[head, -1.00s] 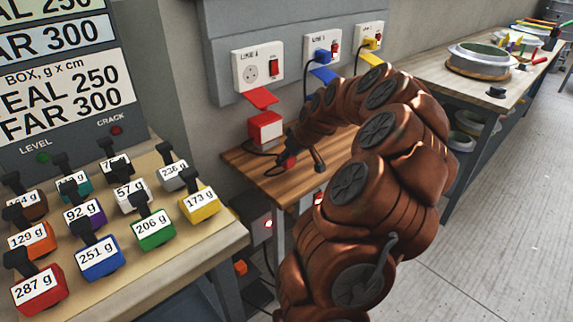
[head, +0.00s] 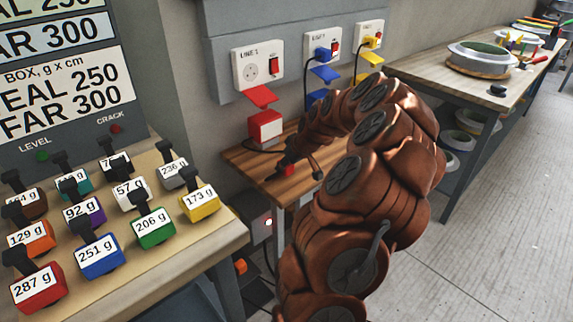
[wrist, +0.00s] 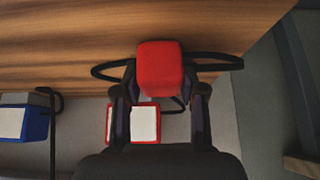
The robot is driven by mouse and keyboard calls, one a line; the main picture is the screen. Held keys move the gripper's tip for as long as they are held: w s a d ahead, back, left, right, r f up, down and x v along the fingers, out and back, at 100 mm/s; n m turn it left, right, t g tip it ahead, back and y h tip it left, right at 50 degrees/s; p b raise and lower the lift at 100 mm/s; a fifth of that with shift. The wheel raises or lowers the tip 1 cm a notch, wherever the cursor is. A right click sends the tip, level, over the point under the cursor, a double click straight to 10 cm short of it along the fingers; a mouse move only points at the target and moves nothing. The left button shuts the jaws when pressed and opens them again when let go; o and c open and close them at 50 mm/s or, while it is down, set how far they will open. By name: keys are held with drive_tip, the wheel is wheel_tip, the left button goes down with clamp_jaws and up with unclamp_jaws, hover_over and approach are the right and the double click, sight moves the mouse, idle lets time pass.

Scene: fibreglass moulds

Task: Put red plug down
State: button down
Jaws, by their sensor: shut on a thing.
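The red plug (wrist: 160,64) is between the fingertips of my gripper (wrist: 160,92) in the wrist view, and the gripper is shut on it. In the head view the red plug (head: 288,169) shows small at the end of my arm, low over the small wooden shelf (head: 250,172). The shelf's wood (wrist: 60,40) fills the upper part of the wrist view. I cannot tell whether the plug touches the wood. A black cable runs by the plug. My arm hides part of the shelf.
Blue (head: 322,54) and yellow (head: 371,42) plugs sit in the other sockets. A table of labelled weights (head: 100,225) is at left.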

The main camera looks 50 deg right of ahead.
drive_tip(key=shift+f, duration=0.2)
drive_tip(key=c, duration=0.7)
unclamp_jaws()
drive_tip(key=shift+o, duration=0.2)
drive_tip(key=shift+r, duration=0.2)
drive_tip(key=shift+r+p, duration=0.4)
drive_tip(key=v, duration=1.1)
drive_tip(key=shift+s+r, duration=0.25)
drive_tip(key=shift+a, duration=0.1)
